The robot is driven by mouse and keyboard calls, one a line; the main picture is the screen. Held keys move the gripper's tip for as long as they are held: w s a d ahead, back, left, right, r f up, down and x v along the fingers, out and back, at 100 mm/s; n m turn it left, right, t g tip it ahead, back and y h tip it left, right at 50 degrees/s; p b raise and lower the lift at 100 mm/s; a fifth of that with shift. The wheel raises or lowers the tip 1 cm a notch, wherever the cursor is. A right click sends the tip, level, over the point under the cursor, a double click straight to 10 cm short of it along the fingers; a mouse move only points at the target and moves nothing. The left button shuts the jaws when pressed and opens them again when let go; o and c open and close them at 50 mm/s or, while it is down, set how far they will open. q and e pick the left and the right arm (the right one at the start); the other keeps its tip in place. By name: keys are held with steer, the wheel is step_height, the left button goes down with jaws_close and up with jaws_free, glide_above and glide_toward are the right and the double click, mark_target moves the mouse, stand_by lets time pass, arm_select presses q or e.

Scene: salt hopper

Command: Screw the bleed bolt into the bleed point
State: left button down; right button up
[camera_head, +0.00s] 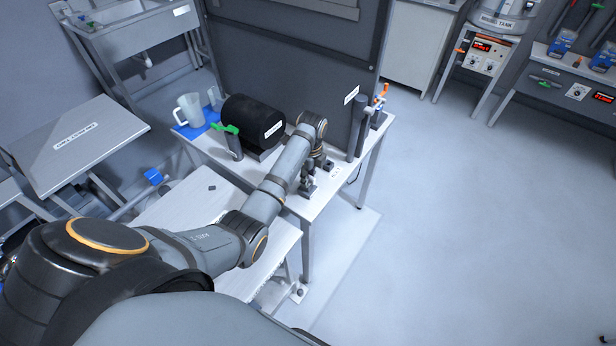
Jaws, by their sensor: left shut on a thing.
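My left arm reaches from the lower left across to the white workbench (345,180). My left gripper (309,186) points down close over the bench's front part, right of the black cylinder. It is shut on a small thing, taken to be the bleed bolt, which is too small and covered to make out. The bleed point cannot be told apart from the gripper and the small grey parts around it. I cannot tell whether bolt and bleed point touch. My right gripper is not in view.
On the bench stand a black cylinder (253,121), a green-handled valve (228,135), a clear jug (189,110) on a blue mat, and a dark upright post (358,129). A dark panel (300,50) rises behind. A lower table (180,205) lies in front. The floor at right is clear.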

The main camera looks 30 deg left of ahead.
arm_select(q)
steer(key=shift+r+m+p, duration=0.15)
steer(key=shift+m+p, duration=0.35)
steer(key=shift+p, duration=0.1)
steer(key=shift+m+p, duration=0.7)
steer(key=shift+m, duration=0.3)
steer(key=shift+f+m, duration=0.2)
steer(key=shift+m, duration=0.3)
steer(key=shift+r+m+p, duration=0.15)
steer(key=shift+m+p, duration=0.45)
steer(key=shift+p, duration=0.2)
steer(key=shift+m, duration=0.5)
steer(key=shift+f, duration=0.2)
